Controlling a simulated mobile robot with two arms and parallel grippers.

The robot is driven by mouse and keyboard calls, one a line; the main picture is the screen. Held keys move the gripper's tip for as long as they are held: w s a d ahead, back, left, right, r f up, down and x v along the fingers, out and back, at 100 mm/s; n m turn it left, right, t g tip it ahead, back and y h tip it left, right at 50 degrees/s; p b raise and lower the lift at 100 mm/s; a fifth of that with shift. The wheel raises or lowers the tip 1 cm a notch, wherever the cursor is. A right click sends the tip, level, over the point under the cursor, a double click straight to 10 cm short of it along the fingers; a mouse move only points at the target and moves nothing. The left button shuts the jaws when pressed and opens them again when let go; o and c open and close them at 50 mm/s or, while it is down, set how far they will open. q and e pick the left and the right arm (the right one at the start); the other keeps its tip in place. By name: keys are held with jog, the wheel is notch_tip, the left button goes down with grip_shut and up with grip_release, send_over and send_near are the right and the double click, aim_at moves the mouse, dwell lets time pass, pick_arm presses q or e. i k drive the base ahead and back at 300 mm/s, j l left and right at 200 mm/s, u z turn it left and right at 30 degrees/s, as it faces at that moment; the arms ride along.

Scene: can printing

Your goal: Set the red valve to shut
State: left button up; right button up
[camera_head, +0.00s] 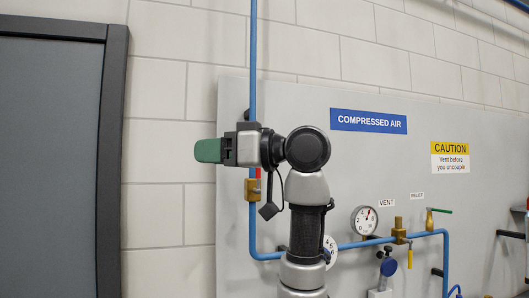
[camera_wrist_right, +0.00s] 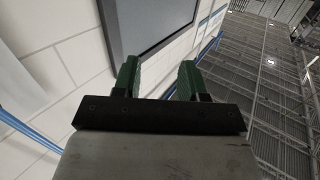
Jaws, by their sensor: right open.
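A brass valve body (camera_head: 252,190) sits on the vertical blue pipe at the left of the grey panel. A small red piece (camera_head: 258,173), which looks like its handle, shows just above the brass, upright beside the pipe. My right gripper hides part of that area, so the handle's full position cannot be told. My right gripper (camera_head: 207,150) is in front of and above the valve, with its green fingers pointing left, apart from it. In the right wrist view its two green fingers (camera_wrist_right: 157,78) are spread with nothing between them. My left gripper is not in view.
The blue pipe (camera_head: 253,60) runs down and then right along the panel (camera_head: 380,165). A gauge (camera_head: 364,220), a brass fitting (camera_head: 399,230) and a green-handled valve (camera_head: 431,218) stand to the right. A dark door (camera_head: 50,150) is at left. The wall before the fingers is clear.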

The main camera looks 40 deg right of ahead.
aim_at(258, 170)
jog(key=i+l, duration=0.1)
jog(key=l, duration=0.4)
jog(key=i+l, duration=0.1)
jog(key=l, duration=0.4)
jog(key=i+l, duration=0.15)
jog(key=l, duration=0.35)
